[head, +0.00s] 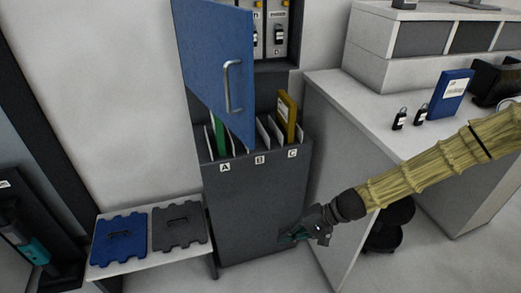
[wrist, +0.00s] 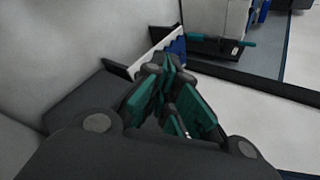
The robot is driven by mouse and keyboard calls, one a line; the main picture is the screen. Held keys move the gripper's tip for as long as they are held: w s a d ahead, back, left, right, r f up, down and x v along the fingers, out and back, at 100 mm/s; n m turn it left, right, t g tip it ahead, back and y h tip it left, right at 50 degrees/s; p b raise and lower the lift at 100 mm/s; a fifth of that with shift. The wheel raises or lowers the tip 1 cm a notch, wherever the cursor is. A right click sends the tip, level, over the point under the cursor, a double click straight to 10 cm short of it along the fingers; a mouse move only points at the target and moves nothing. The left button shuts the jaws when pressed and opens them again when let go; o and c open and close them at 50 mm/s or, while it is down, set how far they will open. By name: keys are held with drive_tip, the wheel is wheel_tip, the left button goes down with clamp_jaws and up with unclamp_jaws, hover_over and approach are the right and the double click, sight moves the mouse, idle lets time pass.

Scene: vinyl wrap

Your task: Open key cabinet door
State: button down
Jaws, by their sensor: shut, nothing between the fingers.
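The blue key cabinet door (head: 215,60) stands swung out at an angle, with a silver bar handle (head: 232,87) on its face. To its right, part of the cabinet interior shows, with dark-tagged keys (head: 279,35) on pale panels. The door hides the rest of the inside. My gripper (head: 290,238) is low, in front of the lower right of the dark file bin, well below and to the right of the handle and apart from it. In the wrist view, its teal-padded fingers (wrist: 165,68) are together with nothing between them.
The dark file bin (head: 255,205), marked A, B and C, stands under the cabinet. A low white table (head: 150,254) with a blue mat (head: 119,240) and a grey mat (head: 179,228) is at left. A white counter (head: 350,95) with two black padlock-like items is at right.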

drive_tip(key=w+d+r+t+y, duration=0.1)
drive_tip(key=w+d+r+y, duration=0.1)
drive_tip(key=w+r, duration=0.5)
drive_tip(key=w+d+r+n+t+y, duration=0.1)
drive_tip(key=w+r+t+y, duration=0.15)
drive_tip(key=r, duration=0.95)
drive_tip(key=w+d+r+t+y, duration=0.1)
drive_tip(key=w+d+r+y, duration=0.2)
drive_tip(key=r, duration=0.6)
drive_tip(key=s+p+x, duration=0.2)
drive_tip(key=p+x, duration=0.4)
drive_tip(key=x, duration=0.7)
drive_tip(key=shift+a+f, duration=0.15)
drive_tip(key=shift+a, duration=0.5)
drive_tip(key=shift+g, duration=0.25)
